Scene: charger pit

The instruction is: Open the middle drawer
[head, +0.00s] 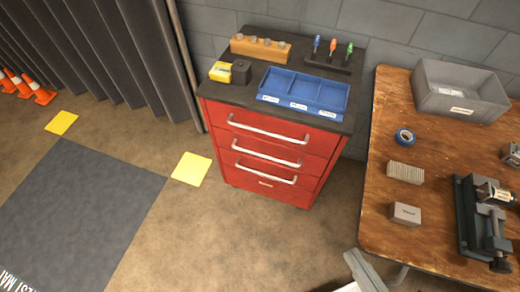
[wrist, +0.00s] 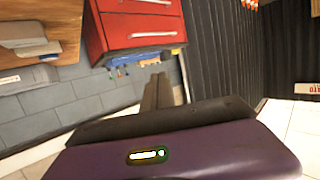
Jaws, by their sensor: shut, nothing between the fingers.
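A red cabinet (head: 265,180) with three drawers stands against the wall in the head view. All three drawers look closed flush with the front. The middle drawer (head: 250,150) has a silver bar handle (head: 267,154), with another handle above and one below. In the wrist view the cabinet (wrist: 105,35) appears upside down at the top, with two handles showing, one cut by the frame edge. My gripper (wrist: 158,80) is shut and empty, apart from the cabinet and touching no handle.
The cabinet top holds a blue tray (head: 305,88), a wooden block (head: 260,47), a yellow box (head: 220,71) and screwdrivers (head: 333,47) in a rack. A wooden workbench (head: 385,220) stands close on the right. A grey curtain (head: 110,50) hangs left. The floor in front is clear.

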